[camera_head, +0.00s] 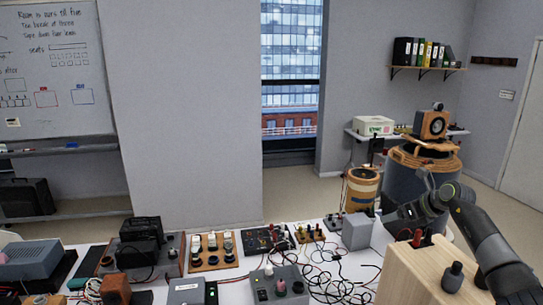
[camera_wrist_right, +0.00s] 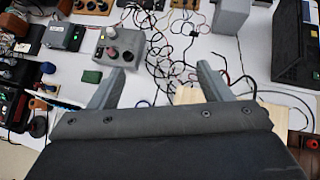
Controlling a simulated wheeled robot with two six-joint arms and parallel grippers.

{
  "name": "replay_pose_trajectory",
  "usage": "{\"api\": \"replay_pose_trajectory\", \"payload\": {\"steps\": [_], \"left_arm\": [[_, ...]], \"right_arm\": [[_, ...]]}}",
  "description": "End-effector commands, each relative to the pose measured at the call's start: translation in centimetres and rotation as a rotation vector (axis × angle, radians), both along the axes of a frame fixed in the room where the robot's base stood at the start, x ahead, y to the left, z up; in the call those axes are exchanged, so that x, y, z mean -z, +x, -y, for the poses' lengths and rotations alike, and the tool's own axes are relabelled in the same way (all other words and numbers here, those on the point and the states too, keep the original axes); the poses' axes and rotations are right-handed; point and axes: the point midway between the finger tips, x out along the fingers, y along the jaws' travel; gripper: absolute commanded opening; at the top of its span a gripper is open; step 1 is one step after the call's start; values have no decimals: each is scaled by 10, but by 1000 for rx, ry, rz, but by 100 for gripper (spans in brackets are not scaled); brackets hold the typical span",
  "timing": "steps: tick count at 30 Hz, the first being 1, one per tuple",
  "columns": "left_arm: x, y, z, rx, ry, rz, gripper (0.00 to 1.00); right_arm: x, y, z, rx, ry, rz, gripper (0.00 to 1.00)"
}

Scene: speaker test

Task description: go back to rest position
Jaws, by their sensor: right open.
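My right gripper (camera_head: 405,212) is at the right side of the head view, its arm coming in from the lower right and bent over the table. In the right wrist view, the two grey fingers of the gripper (camera_wrist_right: 157,80) are spread apart with nothing between them. Below them show the white table top and a tangle of black and red cables (camera_wrist_right: 172,50). My left gripper is in neither view.
The white table (camera_head: 240,292) is crowded with electronics, including a grey control box (camera_head: 279,285) and a grey block (camera_head: 357,232). A light wooden box (camera_head: 408,270) stands close below my right arm.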

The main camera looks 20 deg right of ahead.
Motion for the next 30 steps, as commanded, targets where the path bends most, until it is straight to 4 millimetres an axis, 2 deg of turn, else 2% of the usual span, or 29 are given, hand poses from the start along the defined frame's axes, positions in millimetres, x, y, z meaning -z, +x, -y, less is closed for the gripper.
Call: {"api": "replay_pose_trajectory", "payload": {"steps": [1,6,9,12,15,20,26,30], "left_arm": [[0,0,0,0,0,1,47],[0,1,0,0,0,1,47],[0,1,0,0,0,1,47],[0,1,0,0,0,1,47],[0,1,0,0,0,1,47],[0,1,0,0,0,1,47],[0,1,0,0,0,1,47],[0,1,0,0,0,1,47]], "right_arm": [[10,6,-25,-13,65,68,72],[16,13,-96,4,349,306,72],[15,5,-126,56,546,421,72],[14,-9,-146,140,757,516,72],[15,-29,-154,259,972,587,72],[29,-70,-151,519,1309,656,72],[74,-135,-136,957,1673,658,72],[118,-192,-134,1328,1863,602,72]]}}
